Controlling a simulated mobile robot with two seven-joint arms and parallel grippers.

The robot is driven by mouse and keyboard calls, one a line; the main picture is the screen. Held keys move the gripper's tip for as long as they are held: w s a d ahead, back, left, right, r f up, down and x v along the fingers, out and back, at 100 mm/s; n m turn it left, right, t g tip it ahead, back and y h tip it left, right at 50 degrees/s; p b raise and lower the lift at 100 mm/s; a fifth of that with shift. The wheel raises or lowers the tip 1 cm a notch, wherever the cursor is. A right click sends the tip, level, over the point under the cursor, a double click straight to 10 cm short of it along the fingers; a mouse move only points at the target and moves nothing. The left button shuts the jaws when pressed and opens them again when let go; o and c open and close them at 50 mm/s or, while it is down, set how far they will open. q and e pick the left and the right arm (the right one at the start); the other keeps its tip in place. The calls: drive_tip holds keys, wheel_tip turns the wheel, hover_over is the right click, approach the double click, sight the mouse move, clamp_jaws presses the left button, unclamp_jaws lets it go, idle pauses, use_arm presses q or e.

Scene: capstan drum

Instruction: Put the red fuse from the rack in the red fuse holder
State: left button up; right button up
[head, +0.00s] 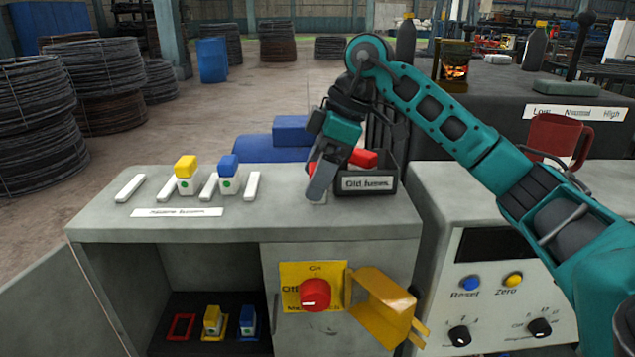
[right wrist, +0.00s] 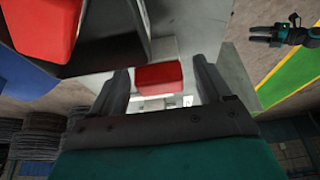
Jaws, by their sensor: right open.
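The rack's red fuse (right wrist: 160,78), with a red cap and pale body, shows between the fingers of my right gripper (right wrist: 161,88) in the right wrist view. The fingers are apart, one on each side; I cannot tell if either touches it. In the head view my right gripper (head: 319,180) points down at the rack's right end and hides most of this fuse. The red fuse holder (head: 181,328) is an empty red frame at the left of the cabinet's lower compartment. A dark gripper, apparently my left one (right wrist: 272,31), shows small at the wrist view's upper right.
The old fuses bin (head: 369,183), with a red fuse (head: 362,158) inside, stands close right of my gripper. Yellow (head: 186,173) and blue (head: 228,172) fuses stand on the rack. A red switch (head: 315,294) and yellow bracket (head: 382,305) are right of the open compartment.

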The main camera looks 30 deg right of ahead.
drive_tip(key=c, duration=1.2)
drive_tip(key=shift+r, duration=0.15)
wheel_tip(320, 180, up, 20)
drive_tip(key=shift+f+p, duration=0.15)
drive_tip(key=shift+p, duration=0.35)
